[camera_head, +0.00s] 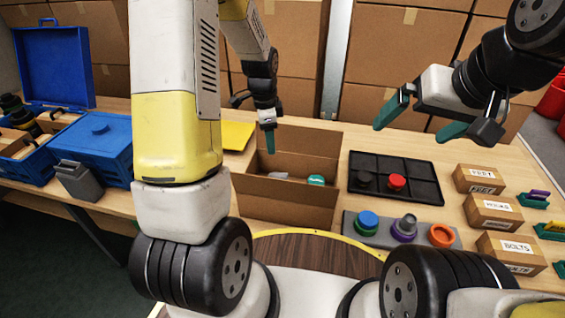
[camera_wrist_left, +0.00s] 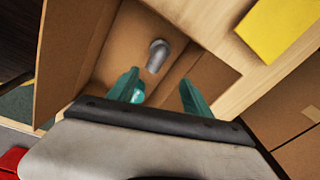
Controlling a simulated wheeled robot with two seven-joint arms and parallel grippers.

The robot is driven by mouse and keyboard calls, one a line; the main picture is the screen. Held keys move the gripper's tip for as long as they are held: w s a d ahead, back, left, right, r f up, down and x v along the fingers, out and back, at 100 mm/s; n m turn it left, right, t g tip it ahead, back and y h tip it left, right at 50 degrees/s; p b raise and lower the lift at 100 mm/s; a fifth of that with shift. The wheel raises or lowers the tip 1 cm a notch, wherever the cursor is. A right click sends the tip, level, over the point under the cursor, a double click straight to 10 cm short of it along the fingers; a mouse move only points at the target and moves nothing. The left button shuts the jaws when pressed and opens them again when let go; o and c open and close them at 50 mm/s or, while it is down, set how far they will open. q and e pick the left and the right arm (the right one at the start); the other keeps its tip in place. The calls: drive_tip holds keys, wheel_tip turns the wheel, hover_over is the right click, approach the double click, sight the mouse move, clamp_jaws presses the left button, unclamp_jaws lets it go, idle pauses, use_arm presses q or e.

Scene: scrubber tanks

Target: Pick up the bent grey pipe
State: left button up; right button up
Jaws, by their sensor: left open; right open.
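The bent grey pipe (camera_wrist_left: 157,55) lies inside an open cardboard box (camera_head: 285,205), on its floor near a wall, in the left wrist view. In the head view only a small grey piece (camera_head: 278,175), probably the pipe, shows over the box's front wall. My left gripper (camera_head: 269,142) is above the back left part of the box, pointing down. In the left wrist view its teal fingers (camera_wrist_left: 160,93) are open and empty, with the pipe beyond the fingertips, apart from them. My right gripper (camera_head: 422,122) is open and empty above the black tray's back right side.
A teal round thing (camera_head: 316,180) is also in the box. Right of it are a black tray (camera_head: 427,190) with a red knob part (camera_head: 396,182), a grey holder (camera_head: 378,237) with coloured parts, and labelled cartons (camera_head: 493,211). A yellow sheet (camera_head: 238,136) and blue crate (camera_head: 95,150) are left.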

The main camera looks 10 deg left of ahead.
sight(272, 173)
use_arm(q)
drive_tip(key=f+m, duration=0.1)
drive_tip(key=f, duration=0.2)
drive_tip(key=w+f+m, duration=0.1)
drive_tip(key=f, duration=0.2)
drive_tip(key=f+m+g, duration=0.1)
drive_tip(key=f, duration=0.2)
drive_tip(key=shift+w+a+f, duration=0.2)
drive_tip(key=shift+a+f, duration=0.1)
drive_tip(key=shift+a, duration=0.1)
drive_tip(key=f, duration=0.8)
drive_tip(key=shift+w+d, duration=0.1)
drive_tip(key=shift+d, duration=0.2)
drive_tip(key=shift+c, duration=0.5)
drive_tip(key=shift+r, duration=0.1)
drive_tip(key=c, duration=0.9)
